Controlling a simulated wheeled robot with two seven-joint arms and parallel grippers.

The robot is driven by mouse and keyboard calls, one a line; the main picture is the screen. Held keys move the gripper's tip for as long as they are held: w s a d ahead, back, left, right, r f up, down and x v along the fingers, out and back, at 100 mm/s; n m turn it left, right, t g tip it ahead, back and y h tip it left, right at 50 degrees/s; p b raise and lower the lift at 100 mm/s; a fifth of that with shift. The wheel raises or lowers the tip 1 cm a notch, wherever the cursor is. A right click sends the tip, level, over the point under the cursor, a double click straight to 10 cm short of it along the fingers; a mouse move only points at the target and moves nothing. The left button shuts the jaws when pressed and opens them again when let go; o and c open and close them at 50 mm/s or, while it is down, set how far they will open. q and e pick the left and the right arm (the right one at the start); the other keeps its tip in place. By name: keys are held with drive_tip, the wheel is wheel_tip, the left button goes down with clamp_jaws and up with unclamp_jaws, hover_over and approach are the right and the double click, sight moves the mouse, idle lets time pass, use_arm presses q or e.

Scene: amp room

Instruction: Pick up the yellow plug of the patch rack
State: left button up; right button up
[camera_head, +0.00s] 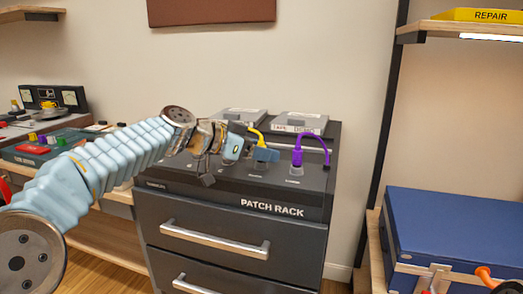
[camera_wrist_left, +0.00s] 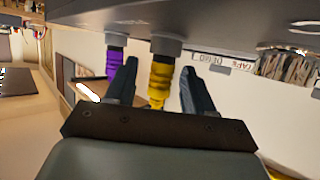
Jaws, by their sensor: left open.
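The dark patch rack (camera_head: 270,207) stands in the middle of the head view, with plugs standing in its sloped top. My left gripper (camera_head: 264,156) is over that top and hides most of the yellow plug; its yellow cable (camera_head: 256,132) shows just above the fingers. In the left wrist view, the yellow plug (camera_wrist_left: 159,84) sits in a grey socket, between the two dark fingers of my open left gripper (camera_wrist_left: 160,88). Gaps show on both sides of the plug. My right gripper is not in view.
A purple plug (camera_head: 297,157) stands right of the yellow one; in the wrist view this purple plug (camera_wrist_left: 115,62) is close outside one finger. Labelled boxes (camera_head: 300,122) lie behind. A blue case (camera_head: 455,235) is at right, a shelf (camera_head: 465,30) above it.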

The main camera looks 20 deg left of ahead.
use_arm(q)
drive_tip(key=shift+x, duration=0.8)
clamp_jaws()
drive_tip(key=shift+r, duration=0.1)
drive_tip(key=shift+r, duration=0.25)
wheel_tip(320, 180, up, 3)
drive_tip(key=shift+f+p, duration=0.2)
drive_tip(key=shift+p, duration=0.3)
drive_tip(key=s+a+r, duration=0.8)
drive_tip(key=s+r, duration=0.1)
drive_tip(key=s, duration=0.2)
drive_tip(key=shift+a+r+b, duration=0.3)
drive_tip(key=shift+r+b, duration=0.05)
drive_tip(key=shift+b, duration=0.05)
